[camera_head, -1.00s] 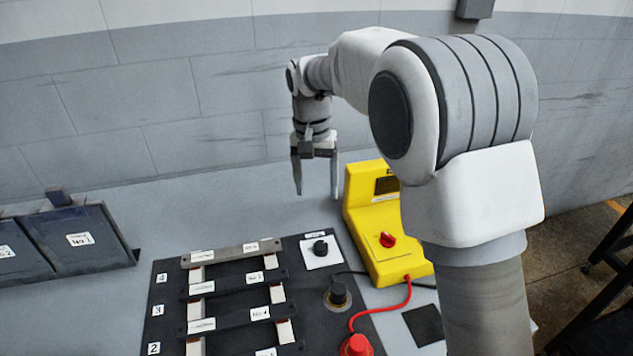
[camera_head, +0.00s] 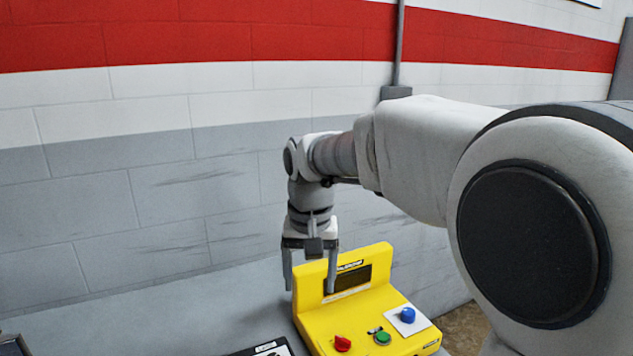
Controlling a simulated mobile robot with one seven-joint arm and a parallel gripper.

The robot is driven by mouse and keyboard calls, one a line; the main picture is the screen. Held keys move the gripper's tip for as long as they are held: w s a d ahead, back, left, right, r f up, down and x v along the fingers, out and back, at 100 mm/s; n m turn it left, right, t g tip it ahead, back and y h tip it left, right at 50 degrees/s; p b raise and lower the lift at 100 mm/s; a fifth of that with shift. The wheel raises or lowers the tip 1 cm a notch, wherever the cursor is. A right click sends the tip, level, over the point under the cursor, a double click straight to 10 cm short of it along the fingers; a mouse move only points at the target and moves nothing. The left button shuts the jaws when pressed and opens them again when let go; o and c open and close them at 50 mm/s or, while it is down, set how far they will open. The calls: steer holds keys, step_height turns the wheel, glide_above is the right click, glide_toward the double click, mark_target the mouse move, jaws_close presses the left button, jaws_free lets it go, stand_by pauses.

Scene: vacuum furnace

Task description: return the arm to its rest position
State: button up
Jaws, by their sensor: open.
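My gripper (camera_head: 309,272) hangs fingers down in the middle of the view, its two fingers apart and nothing between them. It is at the left end of the yellow control box (camera_head: 315,313); the right finger overlaps the box in the picture, and I cannot tell whether it touches. My arm runs from the gripper to the right, and its large white joint with a dark round cap fills the right side.
The yellow box has a dark display (camera_head: 348,279), a red knob (camera_head: 342,343), a green button (camera_head: 382,338) and a blue knob (camera_head: 407,314). A dark panel (camera_head: 262,350) shows at the bottom edge. A block wall (camera_head: 150,200) stands behind.

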steer(key=s+d+t, duration=0.2)
steer(key=s+d, duration=0.5)
steer(key=s, duration=0.3)
steer(key=s+d+r+t, duration=0.1)
steer(key=s+d+t, duration=0.1)
steer(key=s+d, duration=0.6)
steer(key=shift+s+d, duration=0.2)
steer(key=shift+s, duration=1.05)
